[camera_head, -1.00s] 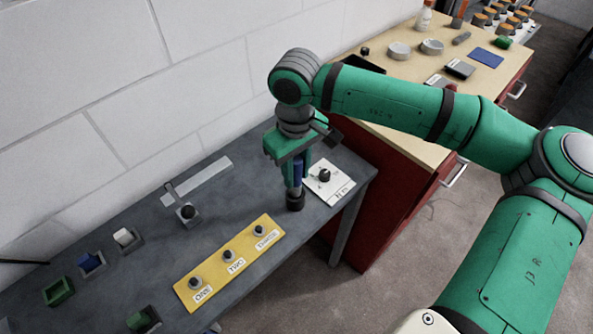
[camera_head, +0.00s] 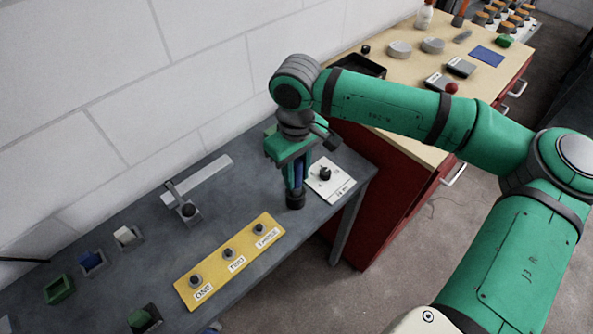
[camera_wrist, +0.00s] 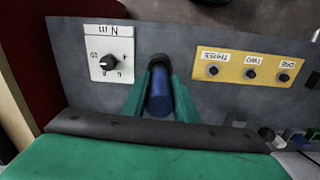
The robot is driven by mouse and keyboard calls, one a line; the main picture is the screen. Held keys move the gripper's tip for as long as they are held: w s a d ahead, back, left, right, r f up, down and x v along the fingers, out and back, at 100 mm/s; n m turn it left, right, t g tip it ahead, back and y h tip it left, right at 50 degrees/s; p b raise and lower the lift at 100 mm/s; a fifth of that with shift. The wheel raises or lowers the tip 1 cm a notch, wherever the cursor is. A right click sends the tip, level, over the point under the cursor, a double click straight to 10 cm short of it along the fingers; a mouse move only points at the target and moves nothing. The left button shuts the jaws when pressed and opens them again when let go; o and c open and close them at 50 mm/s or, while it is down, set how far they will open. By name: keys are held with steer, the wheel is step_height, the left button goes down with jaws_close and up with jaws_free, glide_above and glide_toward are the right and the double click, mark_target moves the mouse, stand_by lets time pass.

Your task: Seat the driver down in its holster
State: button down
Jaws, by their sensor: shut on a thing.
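The driver shows as a blue handle (camera_head: 299,178) held upright between the fingers of my gripper (camera_head: 294,184). In the wrist view the blue handle (camera_wrist: 158,98) lies between the two green fingers of my gripper (camera_wrist: 160,97). The holster (camera_head: 295,201) is a short dark cylinder standing on the grey bench, directly below the fingers. In the wrist view the dark holster rim (camera_wrist: 158,59) shows at the far end of the handle. The driver's lower end is hidden, so I cannot tell how deep it sits.
A white dial panel (camera_head: 338,186) is close on the right of the holster. A yellow plate (camera_head: 211,268) with three labelled knobs lies front left. A grey lever fixture (camera_head: 188,211) stands further left. The wall runs behind the bench (camera_head: 245,205).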

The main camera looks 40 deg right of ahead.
mark_target(297, 162)
steer(key=shift+f, duration=1.8)
steer(key=c, duration=1.3)
jaws_free()
steer(key=shift+c, duration=0.2)
step_height(297, 162, up, 11)
steer(key=shift+f, duration=0.1)
